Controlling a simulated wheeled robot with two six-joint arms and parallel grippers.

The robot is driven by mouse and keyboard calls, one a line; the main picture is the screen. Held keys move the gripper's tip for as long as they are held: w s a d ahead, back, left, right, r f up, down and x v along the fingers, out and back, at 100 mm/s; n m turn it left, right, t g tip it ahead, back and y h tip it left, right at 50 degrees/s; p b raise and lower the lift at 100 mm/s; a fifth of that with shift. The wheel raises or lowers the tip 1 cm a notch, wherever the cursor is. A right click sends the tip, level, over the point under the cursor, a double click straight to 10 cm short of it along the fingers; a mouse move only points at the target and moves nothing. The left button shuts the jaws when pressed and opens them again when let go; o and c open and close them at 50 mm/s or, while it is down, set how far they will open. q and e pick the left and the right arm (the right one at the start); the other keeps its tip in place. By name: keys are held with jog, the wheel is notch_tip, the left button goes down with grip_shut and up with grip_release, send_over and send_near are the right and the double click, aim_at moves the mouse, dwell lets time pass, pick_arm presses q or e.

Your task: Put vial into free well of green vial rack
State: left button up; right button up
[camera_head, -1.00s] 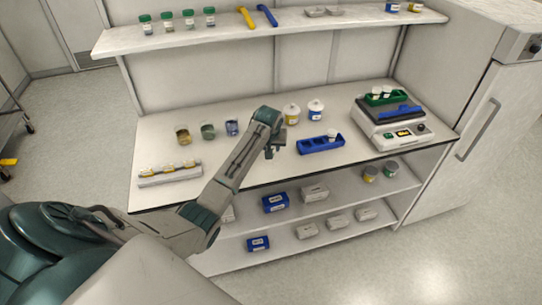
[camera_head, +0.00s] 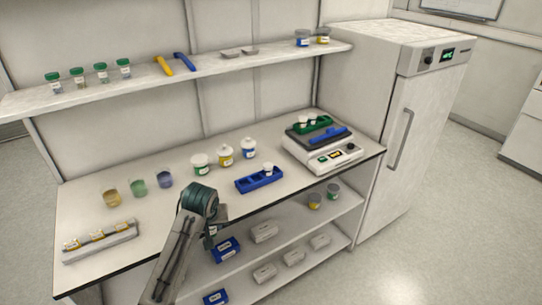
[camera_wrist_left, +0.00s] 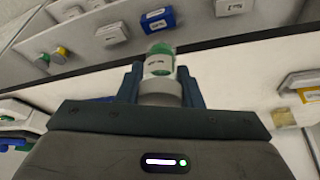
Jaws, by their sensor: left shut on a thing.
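In the left wrist view a vial (camera_wrist_left: 159,64) with a white label and green at its far end is between the fingers of my left gripper (camera_wrist_left: 160,84). The gripper is shut on it. In the head view my left gripper (camera_head: 214,232) is at the table's front edge, left of and nearer than the blue rack; the vial cannot be made out there. The green vial rack (camera_head: 327,122) sits on top of the white device at the table's right end. It holds white-capped vials toward its left; its wells are too small to tell apart. My right gripper is not in view.
A blue rack (camera_head: 246,187) with one white-capped vial stands left of the white device (camera_head: 318,163). A blue item (camera_head: 328,136) lies in front of the green rack. Jars (camera_head: 226,156) and beakers (camera_head: 138,188) stand farther left. An upper shelf (camera_head: 215,67) overhangs the back.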

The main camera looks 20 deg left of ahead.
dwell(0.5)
pick_arm(q)
notch_tip(320, 180, down, 3)
jog(key=b, duration=0.2)
jog(key=shift+r+b, duration=0.15)
jog(key=shift+b, duration=0.2)
jog(key=shift+a+r, duration=0.1)
jog(key=shift+r, duration=0.05)
